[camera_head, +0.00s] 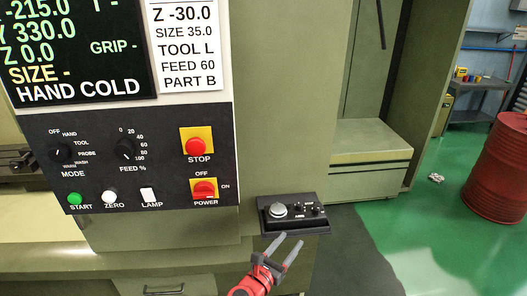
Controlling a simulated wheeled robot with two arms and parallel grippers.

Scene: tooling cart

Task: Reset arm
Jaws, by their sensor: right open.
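A small black control box (307,227) sits on a ledge to the right of the machine's main panel. It carries a large silver round button or knob (278,210) on its left and several small controls on its right. Its small white label is too small to read surely. My right gripper (290,239) comes in from the bottom, red with grey fingers. Its fingers are spread and empty, with the tips appearing just in front of the box's lower edge. I cannot tell whether they touch it. My left gripper is out of view.
The machine panel (105,165) holds mode and feed knobs, a red stop button (195,147), a red power switch (204,188) and START, ZERO and LAMP buttons. Its screen (80,50) reads HAND COLD. A red barrel (497,170) stands right on open green floor.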

